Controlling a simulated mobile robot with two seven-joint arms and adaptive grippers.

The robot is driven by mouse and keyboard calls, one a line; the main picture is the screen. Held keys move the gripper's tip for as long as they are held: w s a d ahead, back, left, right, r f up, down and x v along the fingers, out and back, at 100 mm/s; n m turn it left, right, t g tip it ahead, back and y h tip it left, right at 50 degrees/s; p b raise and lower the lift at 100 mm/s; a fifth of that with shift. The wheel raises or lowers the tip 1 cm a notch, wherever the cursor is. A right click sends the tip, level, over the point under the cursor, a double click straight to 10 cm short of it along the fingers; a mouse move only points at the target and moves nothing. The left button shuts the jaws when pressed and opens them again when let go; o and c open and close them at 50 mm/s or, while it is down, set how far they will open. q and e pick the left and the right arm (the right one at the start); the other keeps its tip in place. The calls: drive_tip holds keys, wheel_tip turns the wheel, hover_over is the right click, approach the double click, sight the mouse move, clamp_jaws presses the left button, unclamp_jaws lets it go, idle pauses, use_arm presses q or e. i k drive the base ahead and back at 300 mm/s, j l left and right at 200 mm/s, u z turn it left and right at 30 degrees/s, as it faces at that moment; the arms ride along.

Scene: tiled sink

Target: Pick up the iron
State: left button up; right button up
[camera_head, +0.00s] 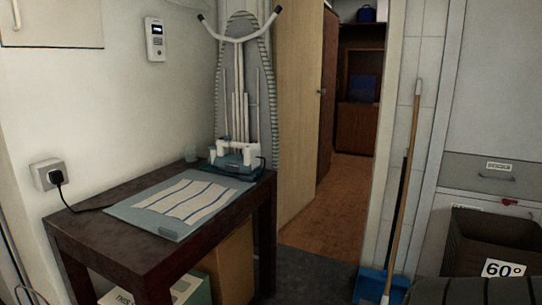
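What looks like the iron (238,158), white and teal, sits at the far right corner of a dark wooden table (130,245). It is small in the view, and I cannot tell its exact pose or where its handle points. A light blue-grey mat (150,215) with a striped cloth (190,200) lies in front of it. Neither of my grippers shows in the head view.
An ironing board (263,75) leans upright behind the table. A black-plugged cord runs from a wall socket (47,175) onto the table's left side. Boxes (190,290) stand underneath. A broom (402,190), blue dustpan (372,284) and dark basket (470,240) are at right. A doorway opens mid-view.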

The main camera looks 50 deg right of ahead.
sight(221, 158)
drive_tip(key=z, duration=1.35)
drive_tip(key=l+u, duration=0.2)
drive_tip(key=u, duration=0.15)
drive_tip(key=i+l+u, duration=0.1)
drive_tip(key=u, duration=0.3)
drive_tip(key=l+u, duration=0.55)
drive_tip(key=l, duration=0.35)
drive_tip(key=k+l+u, duration=0.25)
drive_tip(key=l, duration=0.25)
drive_tip(key=i, duration=0.1)
